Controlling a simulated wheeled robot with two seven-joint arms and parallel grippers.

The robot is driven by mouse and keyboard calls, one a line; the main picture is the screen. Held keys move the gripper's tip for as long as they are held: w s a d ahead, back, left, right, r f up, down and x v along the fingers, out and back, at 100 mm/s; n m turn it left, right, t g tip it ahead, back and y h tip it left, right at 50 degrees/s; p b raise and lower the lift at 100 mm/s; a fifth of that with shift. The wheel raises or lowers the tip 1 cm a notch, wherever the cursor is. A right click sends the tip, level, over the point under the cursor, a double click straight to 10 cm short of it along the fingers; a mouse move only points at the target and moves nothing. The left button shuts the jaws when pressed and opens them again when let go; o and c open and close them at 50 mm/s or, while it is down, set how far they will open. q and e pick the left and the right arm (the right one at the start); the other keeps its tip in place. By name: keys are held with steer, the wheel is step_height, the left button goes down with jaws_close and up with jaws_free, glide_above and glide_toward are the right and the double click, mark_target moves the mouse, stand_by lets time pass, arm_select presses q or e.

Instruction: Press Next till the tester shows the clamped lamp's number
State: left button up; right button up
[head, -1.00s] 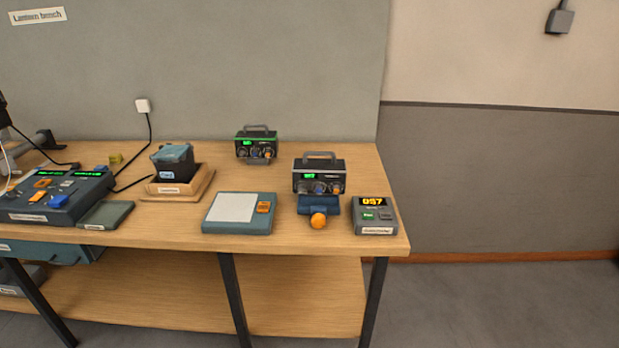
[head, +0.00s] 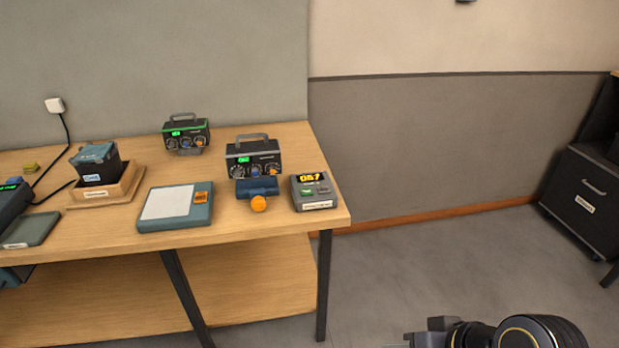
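The tester (head: 312,192) is a small grey box at the table's right front corner. Its amber display appears to read 057. A green button and a dark grey button sit below the display. The clamped lamp (head: 253,157), a dark box with a handle, stands left of it in a blue clamp (head: 257,187) with an orange knob (head: 259,204). The lamp's small green number is too small to read surely. Part of my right arm with what looks like its gripper (head: 428,336) shows at the bottom right, well away from the tester; its fingers are unclear. My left gripper is out of view.
A second lamp (head: 186,133) with a green top edge stands behind. A teal device with a pale pad (head: 170,205), a wooden tray (head: 128,192) holding a dark block, and a flat pad (head: 30,231) lie leftward. Open floor lies right of the table, before a dark cabinet (head: 585,200).

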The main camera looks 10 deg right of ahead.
stand_by(0.4)
jaws_close()
stand_by(1.6)
